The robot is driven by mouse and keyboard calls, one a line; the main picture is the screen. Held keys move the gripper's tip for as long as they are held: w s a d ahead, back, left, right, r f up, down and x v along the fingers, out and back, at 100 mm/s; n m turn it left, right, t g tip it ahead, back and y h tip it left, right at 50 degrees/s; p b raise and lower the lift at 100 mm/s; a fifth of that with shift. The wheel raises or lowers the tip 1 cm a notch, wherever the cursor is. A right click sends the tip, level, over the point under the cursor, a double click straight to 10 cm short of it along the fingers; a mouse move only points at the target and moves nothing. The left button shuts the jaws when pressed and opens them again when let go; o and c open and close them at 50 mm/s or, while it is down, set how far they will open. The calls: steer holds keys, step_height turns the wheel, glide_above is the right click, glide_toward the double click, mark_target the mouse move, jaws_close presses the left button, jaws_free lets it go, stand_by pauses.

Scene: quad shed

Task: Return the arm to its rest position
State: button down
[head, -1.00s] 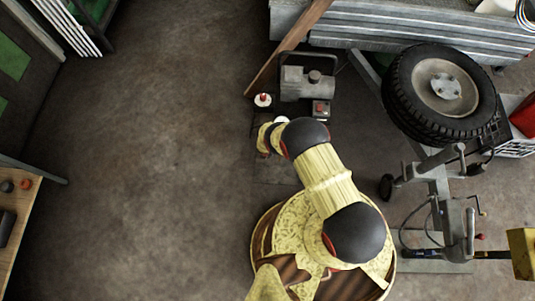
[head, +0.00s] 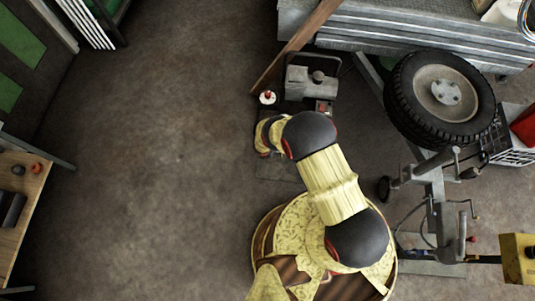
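My arm (head: 333,185), pale yellow with dark rounded joints, rises from my round patterned base at the bottom of the head view. It is bent and reaches up and to the left. Its far end, a banded yellow and dark part, lies just left of the upper dark joint. My gripper's fingers are not visible; the arm hides them or they point away from the camera. I cannot see whether anything is held.
A grey metal machine (head: 311,82) and a small red-topped item (head: 268,97) stand beyond the arm. A spare wheel (head: 440,95) and trailer hitch (head: 437,185) are on the right. A wooden bench (head: 22,215) is at the left. The floor (head: 150,150) between is clear.

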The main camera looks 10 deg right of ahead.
steer(key=shift+s+r, duration=0.15)
steer(key=shift+r, duration=0.35)
stand_by(0.3)
